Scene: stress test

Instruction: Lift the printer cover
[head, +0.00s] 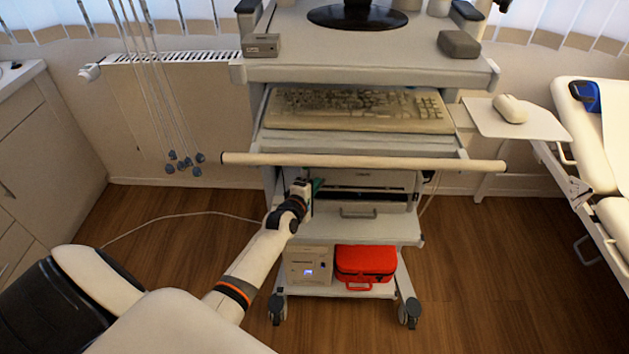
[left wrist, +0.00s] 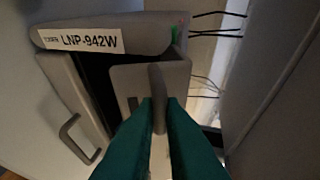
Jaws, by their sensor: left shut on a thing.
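The printer (head: 368,182) sits on a middle shelf of the grey cart, below the wooden bar. In the left wrist view a grey rounded part of the printer (left wrist: 158,35) carries the label "LNP-942W". Below it is a grey panel (left wrist: 128,78) with a raised upright ridge (left wrist: 155,75). My left gripper (head: 318,186) is at the printer's left side. In the left wrist view its teal fingers (left wrist: 160,104) are shut on the ridge. I cannot tell whether the panel belongs to the cover. My right gripper is not in view.
The wooden bar (head: 365,162) crosses in front, just above the left gripper. A keyboard (head: 358,110) lies on the shelf above. Below are a white box (head: 307,266) and a red case (head: 365,262). A handle (head: 358,212) juts out under the printer. A bed (head: 605,170) stands right.

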